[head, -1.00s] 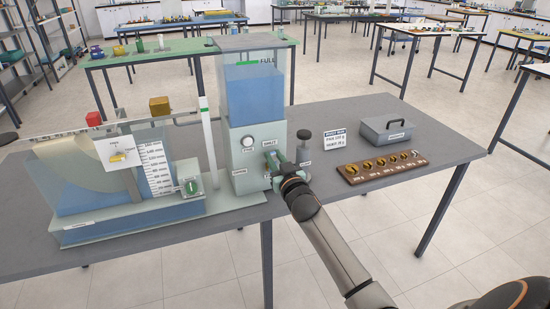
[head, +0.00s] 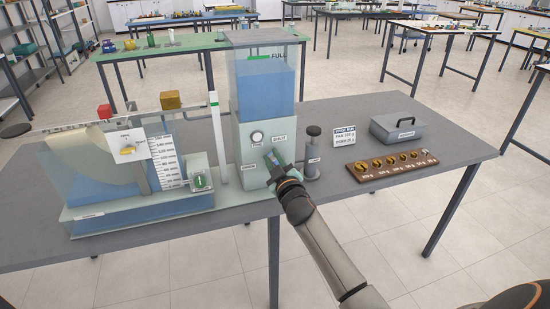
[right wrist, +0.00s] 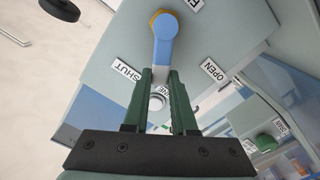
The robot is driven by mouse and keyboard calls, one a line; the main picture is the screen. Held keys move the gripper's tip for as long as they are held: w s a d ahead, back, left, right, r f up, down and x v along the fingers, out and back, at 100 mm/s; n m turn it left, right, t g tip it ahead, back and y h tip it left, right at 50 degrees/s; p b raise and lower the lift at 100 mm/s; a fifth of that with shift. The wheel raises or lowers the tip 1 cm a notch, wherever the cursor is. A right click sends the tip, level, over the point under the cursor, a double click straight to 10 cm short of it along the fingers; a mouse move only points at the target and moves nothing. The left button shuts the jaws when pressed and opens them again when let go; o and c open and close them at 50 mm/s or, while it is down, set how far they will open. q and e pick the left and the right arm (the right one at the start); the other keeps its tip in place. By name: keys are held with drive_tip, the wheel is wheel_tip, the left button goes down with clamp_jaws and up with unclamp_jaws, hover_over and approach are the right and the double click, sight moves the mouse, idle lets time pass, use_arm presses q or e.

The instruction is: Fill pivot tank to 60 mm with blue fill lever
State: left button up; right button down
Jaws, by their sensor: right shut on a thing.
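My right gripper (head: 275,162) is shut on the blue fill lever (right wrist: 163,48), seen best in the right wrist view, where the gripper (right wrist: 162,75) clasps its lower end. The lever hangs from a brass pivot, between the SHUT label (right wrist: 126,70) and the OPEN label (right wrist: 212,69). The pivot tank (head: 85,190) stands left in the head view with blue water in it and a white mm scale (head: 166,165). The level is too small to read surely. The supply tank (head: 264,90) holds water just below its FULL mark. My left gripper is not in view.
A balance beam with a red block (head: 104,111) and a yellow block (head: 170,100) lies over the pivot tank. A green valve knob (head: 199,181) is at its right. A dark cylinder (head: 313,150), a brass weight rack (head: 392,165) and a grey box (head: 397,129) stand to the right.

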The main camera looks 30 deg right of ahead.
drive_tip(key=shift+f, duration=0.1)
idle(0.4)
drive_tip(key=c, duration=0.7)
unclamp_jaws()
drive_tip(key=v, duration=1.2)
drive_tip(key=shift+s+a, duration=0.15)
drive_tip(key=shift+s, duration=0.1)
